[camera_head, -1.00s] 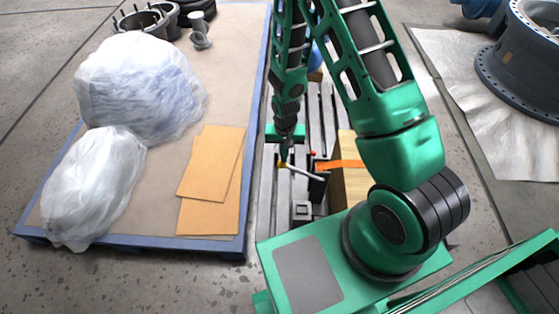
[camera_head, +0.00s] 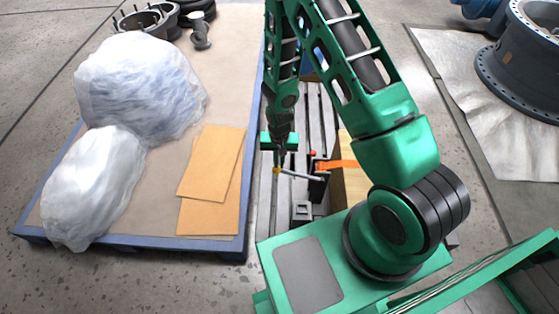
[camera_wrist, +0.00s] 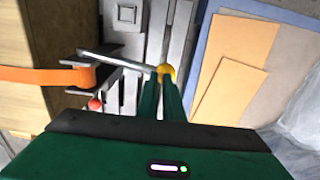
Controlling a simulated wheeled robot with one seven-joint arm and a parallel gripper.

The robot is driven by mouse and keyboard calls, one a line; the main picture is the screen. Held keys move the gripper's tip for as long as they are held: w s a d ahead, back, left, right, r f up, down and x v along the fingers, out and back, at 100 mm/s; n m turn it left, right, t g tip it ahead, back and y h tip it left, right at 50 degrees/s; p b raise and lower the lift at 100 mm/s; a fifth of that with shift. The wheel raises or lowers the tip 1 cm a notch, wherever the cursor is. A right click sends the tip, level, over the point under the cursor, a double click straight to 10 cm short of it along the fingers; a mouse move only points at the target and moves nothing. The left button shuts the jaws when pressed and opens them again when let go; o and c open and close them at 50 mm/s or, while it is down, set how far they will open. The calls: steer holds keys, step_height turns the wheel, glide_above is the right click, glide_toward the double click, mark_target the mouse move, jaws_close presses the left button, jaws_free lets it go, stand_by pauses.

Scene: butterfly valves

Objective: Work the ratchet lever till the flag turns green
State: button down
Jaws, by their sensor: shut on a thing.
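The ratchet lever (camera_head: 300,175) is a thin grey metal rod with a yellow knob (camera_wrist: 166,73) at its free end. It runs from a dark clamp body (camera_head: 317,185) out to the left in the head view; in the wrist view the lever (camera_wrist: 118,61) runs from the body on the left to the knob. My gripper (camera_head: 277,168) is shut on the knob end, and its green fingers (camera_wrist: 161,90) reach the knob from below in the wrist view. A small red ball (camera_wrist: 95,104) sits beside the clamp body. I see no clear flag and nothing green besides my own parts.
An orange strap (camera_head: 342,164) runs from the clamp body over a wooden block (camera_head: 352,187). Grey slotted rails (camera_head: 324,115) lie beneath. To the left, a blue-edged pallet (camera_head: 130,243) carries wrapped bundles (camera_head: 140,88) and cardboard sheets (camera_head: 212,180). A large flange (camera_head: 525,60) stands far right.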

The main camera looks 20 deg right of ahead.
steer(key=shift+a+f, duration=0.2)
steer(key=shift+f, duration=1.4)
steer(key=shift+s+d+r, duration=0.15)
steer(key=shift+d+r, duration=0.2)
steer(key=shift+r, duration=0.85)
steer(key=shift+s+d+r, duration=0.15)
steer(key=shift+d+r, duration=0.2)
steer(key=shift+r, duration=0.85)
steer(key=shift+s+d+r, duration=0.15)
steer(key=shift+d+r, duration=0.2)
steer(key=shift+r, duration=0.85)
steer(key=shift+w+r, duration=0.1)
steer(key=shift+r, duration=2.9)
